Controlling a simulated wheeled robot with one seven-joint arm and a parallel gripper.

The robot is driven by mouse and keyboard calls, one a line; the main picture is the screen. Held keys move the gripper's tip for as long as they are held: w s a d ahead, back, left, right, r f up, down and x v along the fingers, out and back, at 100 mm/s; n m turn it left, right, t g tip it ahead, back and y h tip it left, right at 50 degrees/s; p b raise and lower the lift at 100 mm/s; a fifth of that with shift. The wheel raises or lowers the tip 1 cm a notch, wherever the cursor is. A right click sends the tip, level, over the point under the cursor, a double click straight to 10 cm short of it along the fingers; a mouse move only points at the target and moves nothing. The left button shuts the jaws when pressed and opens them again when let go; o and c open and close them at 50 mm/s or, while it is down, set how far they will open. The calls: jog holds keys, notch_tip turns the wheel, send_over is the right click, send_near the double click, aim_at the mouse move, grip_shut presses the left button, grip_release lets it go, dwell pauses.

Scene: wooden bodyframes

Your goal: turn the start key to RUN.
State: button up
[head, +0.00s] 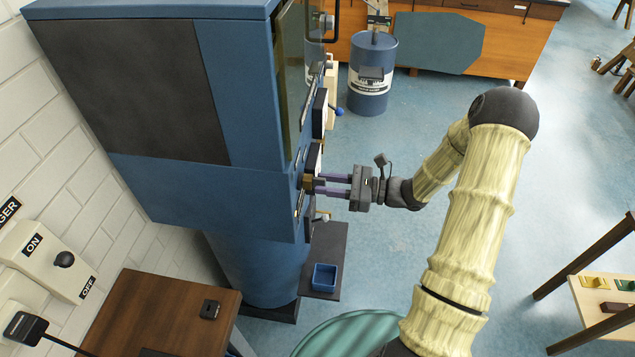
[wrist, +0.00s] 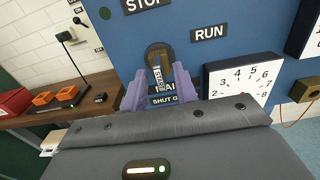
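The start key (wrist: 158,73) is a brass-coloured piece with a small lettered tag, set in a dark round lock on the blue machine's front (wrist: 112,35). The STOP label (wrist: 148,3) is above it and the RUN label (wrist: 209,33) is to its upper right. The key points up and down, not toward RUN. My gripper (wrist: 160,80) has its two purple fingers spread, one on each side of the key. In the head view my gripper (head: 318,184) reaches the panel from the right, with a gap between its fingers. Contact with the key is not clear.
A white dial (wrist: 243,80) sits right of the key, close to my right finger. Another lettered label, partly hidden, is below the key. A wooden bench (wrist: 95,95) with orange trays is at left. Open floor (head: 400,260) lies beside the machine; a blue drum (head: 371,80) stands behind.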

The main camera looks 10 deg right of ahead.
grip_shut()
